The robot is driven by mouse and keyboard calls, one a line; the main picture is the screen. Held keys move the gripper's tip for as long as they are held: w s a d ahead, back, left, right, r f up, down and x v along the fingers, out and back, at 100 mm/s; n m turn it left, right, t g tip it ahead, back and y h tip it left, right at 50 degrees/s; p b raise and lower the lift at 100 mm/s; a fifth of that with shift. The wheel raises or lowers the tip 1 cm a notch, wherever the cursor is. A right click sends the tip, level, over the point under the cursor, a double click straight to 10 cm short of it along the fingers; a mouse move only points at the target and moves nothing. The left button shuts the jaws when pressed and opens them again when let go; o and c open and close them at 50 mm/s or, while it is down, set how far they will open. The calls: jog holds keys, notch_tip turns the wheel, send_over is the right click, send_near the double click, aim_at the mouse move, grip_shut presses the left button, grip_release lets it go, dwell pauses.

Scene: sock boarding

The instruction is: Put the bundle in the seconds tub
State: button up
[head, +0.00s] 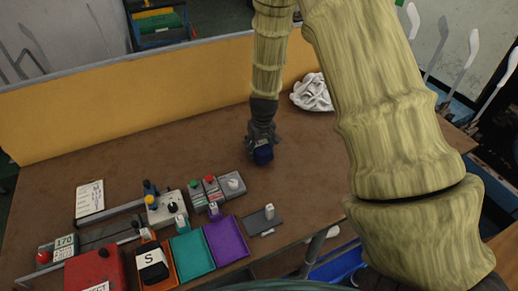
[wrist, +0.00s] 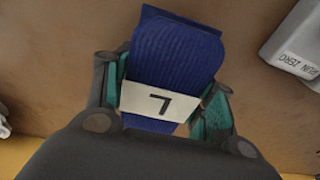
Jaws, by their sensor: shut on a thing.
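My gripper (head: 259,137) is shut on a dark blue ribbed sock bundle (head: 263,155), over the middle of the brown table. In the wrist view the bundle (wrist: 175,50) sits between the green-lined fingers (wrist: 168,100). Its white band bears a black mark like an upside-down L. I see no tub with a readable "seconds" label. A red box (head: 88,269), its label partly cut off and ending in "ECT", stands at the front left. A blue tub (head: 337,266) shows below the table's front edge, partly hidden.
Orange, teal (head: 193,255) and purple (head: 227,240) trays line the front edge; a black bundle marked S (head: 151,265) lies in the orange one. Button boxes (head: 207,190) stand behind them. A white cloth heap (head: 311,93) lies at the back. The table's middle is clear.

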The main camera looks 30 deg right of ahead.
jog(key=shift+f, duration=0.5)
jog(key=shift+f, duration=0.15)
jog(key=o, duration=1.1)
